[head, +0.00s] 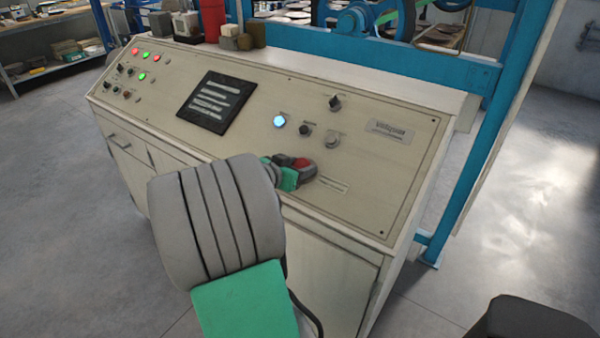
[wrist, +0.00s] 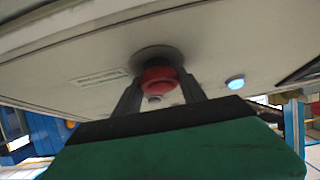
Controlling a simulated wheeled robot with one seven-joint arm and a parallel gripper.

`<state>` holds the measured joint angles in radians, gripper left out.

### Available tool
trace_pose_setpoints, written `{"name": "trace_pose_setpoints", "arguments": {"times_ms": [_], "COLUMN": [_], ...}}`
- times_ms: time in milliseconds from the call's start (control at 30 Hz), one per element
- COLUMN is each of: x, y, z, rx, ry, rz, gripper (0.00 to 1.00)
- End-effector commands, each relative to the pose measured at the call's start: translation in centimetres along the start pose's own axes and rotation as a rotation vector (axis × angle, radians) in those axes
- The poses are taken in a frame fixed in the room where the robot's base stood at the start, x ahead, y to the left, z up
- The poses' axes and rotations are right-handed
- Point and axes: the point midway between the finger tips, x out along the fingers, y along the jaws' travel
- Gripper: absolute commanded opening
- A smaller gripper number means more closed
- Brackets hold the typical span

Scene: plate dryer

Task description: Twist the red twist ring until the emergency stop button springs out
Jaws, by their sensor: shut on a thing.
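The red twist ring of the emergency stop button (head: 301,163) sits on the sloped front panel of the cream console, right of its middle. In the wrist view the red ring (wrist: 158,80) stands out from a dark round base on the panel. My gripper (head: 296,172) is at the button, with one dark finger on each side of the ring. It is shut on the ring. In the wrist view the fingers (wrist: 160,92) reach up to both sides of it. In the head view my gripper hides part of the button.
A lit blue-white button (head: 279,121), a dark knob (head: 305,130) and a grey knob (head: 332,141) are above the ring on the panel. A black screen (head: 216,101) is to the left. A blue frame (head: 480,150) stands at the right.

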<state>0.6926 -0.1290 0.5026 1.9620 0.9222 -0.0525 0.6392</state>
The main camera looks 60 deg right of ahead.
Motion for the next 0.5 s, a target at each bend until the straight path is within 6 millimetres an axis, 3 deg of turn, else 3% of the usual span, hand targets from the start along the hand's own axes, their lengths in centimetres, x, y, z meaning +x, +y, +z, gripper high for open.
{"name": "trace_pose_setpoints", "arguments": {"times_ms": [67,500], "x": [0.32,0.16], "y": [-0.15,-0.16], "z": [0.78,0.35], "rx": [0.042,0.304], "ry": [0.002,0.001], "rz": [0.03,0.231], "gripper": [0.08,0.08]}}
